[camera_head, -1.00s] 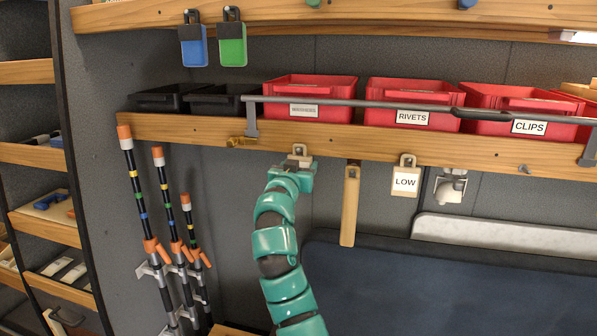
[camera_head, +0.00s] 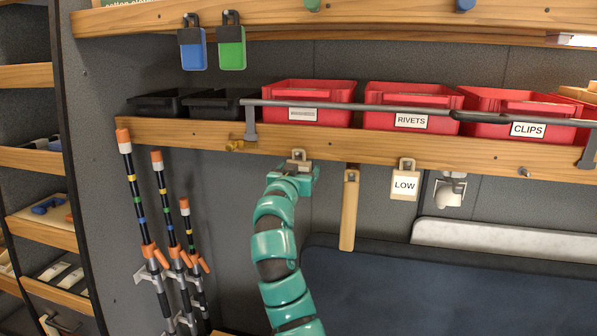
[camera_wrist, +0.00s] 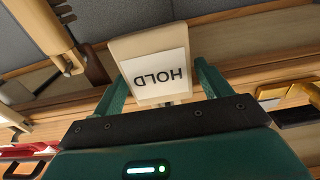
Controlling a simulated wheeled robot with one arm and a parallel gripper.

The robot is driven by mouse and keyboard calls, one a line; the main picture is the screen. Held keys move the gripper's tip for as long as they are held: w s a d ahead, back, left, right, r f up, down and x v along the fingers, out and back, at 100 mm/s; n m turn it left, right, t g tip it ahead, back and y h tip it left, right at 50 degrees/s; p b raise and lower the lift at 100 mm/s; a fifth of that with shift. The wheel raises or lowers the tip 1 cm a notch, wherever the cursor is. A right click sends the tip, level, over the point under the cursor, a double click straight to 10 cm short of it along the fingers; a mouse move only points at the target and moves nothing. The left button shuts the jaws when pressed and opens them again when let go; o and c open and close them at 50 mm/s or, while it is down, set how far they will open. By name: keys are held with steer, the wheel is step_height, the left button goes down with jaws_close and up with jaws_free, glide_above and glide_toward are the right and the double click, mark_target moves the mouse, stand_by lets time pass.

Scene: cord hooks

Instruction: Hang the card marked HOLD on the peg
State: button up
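The card marked HOLD (camera_wrist: 160,76) is a tan tag with a white label. Its text is upside down in the wrist view. My gripper (camera_wrist: 160,67) has one green finger on each side of the card, close to its edges; I cannot tell whether they press on it. In the head view my gripper (camera_head: 298,174) is at the shelf's front edge, and the card's tan top (camera_head: 299,156) shows above it, with a grey loop. The peg behind the card is hidden, so I cannot tell whether the loop is on one.
A wooden piece (camera_head: 348,212) and a LOW card (camera_head: 404,184) hang to the right. Red bins (camera_head: 410,105) stand on the shelf (camera_head: 440,150) behind a grey rail (camera_head: 350,106). Striped poles (camera_head: 169,205) stand at the left.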

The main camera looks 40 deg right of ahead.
steer(key=shift+o, duration=0.7)
